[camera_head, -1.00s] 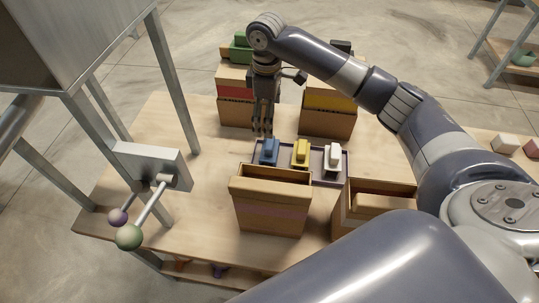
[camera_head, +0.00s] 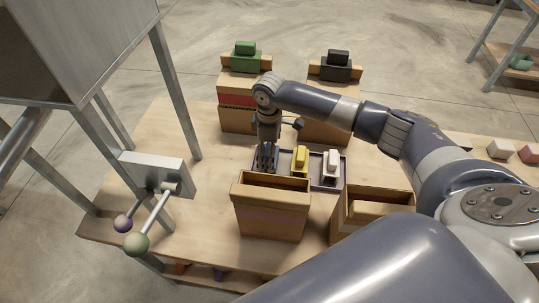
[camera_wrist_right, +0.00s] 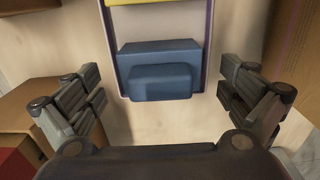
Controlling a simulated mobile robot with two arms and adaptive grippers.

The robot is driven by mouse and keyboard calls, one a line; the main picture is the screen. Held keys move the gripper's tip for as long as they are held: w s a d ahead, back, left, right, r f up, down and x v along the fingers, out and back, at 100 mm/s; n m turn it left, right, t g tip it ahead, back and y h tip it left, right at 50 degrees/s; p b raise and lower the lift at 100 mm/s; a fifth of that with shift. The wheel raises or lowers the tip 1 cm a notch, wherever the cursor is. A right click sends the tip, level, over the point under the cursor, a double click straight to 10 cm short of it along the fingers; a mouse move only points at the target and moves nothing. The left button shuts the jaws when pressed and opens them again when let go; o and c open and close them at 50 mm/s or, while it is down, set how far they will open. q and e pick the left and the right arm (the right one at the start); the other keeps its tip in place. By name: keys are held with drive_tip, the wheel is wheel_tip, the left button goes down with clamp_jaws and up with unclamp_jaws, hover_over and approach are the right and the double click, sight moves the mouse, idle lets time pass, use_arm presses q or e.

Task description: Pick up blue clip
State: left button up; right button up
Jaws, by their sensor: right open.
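The blue clip (camera_wrist_right: 160,70) lies at the end of a shallow purple-edged tray (camera_head: 315,184); the right wrist view shows it between my finger lines and slightly ahead. My right gripper (camera_head: 267,165) points down over the blue clip, which it mostly hides in the head view. In the right wrist view the right gripper (camera_wrist_right: 165,98) is open, with fingers wide apart on either side and nothing held. A yellow clip (camera_head: 300,160) and a white clip (camera_head: 331,165) stand beside it in the tray. My left gripper is not in view.
Two open cardboard boxes (camera_head: 271,212) (camera_head: 372,208) stand in front of the tray. Behind are boxes topped by a green clip (camera_head: 244,58) and a black clip (camera_head: 337,66). A lever panel (camera_head: 155,174) is at left.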

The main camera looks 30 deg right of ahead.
drive_tip(key=shift+c, duration=0.5)
drive_tip(key=c, duration=1.2)
drive_tip(key=shift+s, duration=0.1)
drive_tip(key=shift+c, duration=1.3)
drive_tip(key=shift+s, duration=0.1)
